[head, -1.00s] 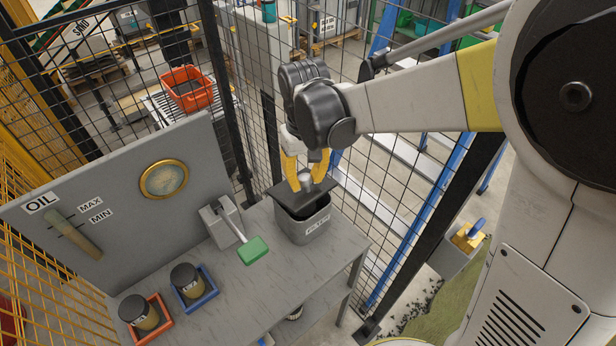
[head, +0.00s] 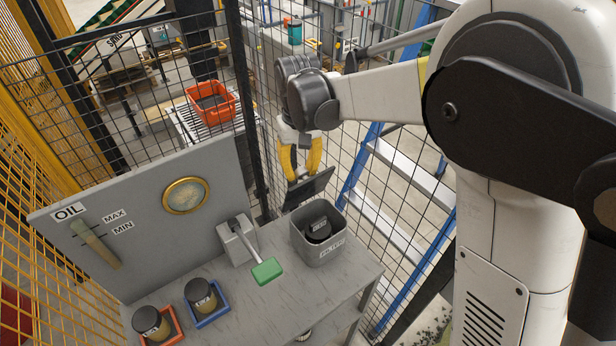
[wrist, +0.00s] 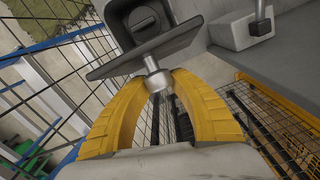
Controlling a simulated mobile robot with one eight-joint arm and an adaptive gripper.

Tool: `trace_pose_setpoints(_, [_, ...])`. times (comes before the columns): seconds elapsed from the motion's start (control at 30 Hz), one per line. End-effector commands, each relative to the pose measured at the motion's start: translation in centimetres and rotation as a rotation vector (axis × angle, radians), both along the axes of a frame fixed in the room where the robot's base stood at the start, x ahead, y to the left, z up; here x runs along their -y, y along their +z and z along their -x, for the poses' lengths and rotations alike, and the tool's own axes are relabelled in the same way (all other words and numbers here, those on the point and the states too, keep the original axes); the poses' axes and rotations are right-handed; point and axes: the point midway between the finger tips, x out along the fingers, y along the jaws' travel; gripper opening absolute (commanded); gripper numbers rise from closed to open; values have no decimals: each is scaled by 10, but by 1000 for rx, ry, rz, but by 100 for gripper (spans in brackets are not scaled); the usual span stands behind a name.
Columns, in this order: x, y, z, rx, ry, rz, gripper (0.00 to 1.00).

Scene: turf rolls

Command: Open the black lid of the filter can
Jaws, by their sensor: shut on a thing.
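The filter can (head: 322,253) is a grey square bin with a label, standing at the right end of the grey bench. Its top is uncovered, and a dark filter (head: 320,228) shows inside. The black lid (head: 312,188) is tilted steeply up at the can's back edge. My gripper (head: 300,177) is above and behind the can, its yellow fingers shut on the lid's metal knob. In the wrist view the knob (wrist: 156,78) sits between the fingertips, with the lid plate (wrist: 125,62) just beyond it and the filter (wrist: 143,22) behind.
A lever with a green handle (head: 267,271) stands left of the can. Two dark filters sit in a blue tray (head: 208,318) and an orange tray (head: 176,337). A panel with a gauge (head: 185,195) backs the bench. Black mesh fencing runs close behind my gripper.

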Motion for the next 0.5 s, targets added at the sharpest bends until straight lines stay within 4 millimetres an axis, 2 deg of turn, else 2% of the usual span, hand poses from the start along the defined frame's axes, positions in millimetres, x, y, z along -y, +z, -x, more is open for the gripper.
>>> trace_pose_setpoints(0.2, [-12, -4, -14, 1, 1, -4, 0])
trace_pose_setpoints(0.5, [-20, -8, -25, 1, 0, -4, 0])
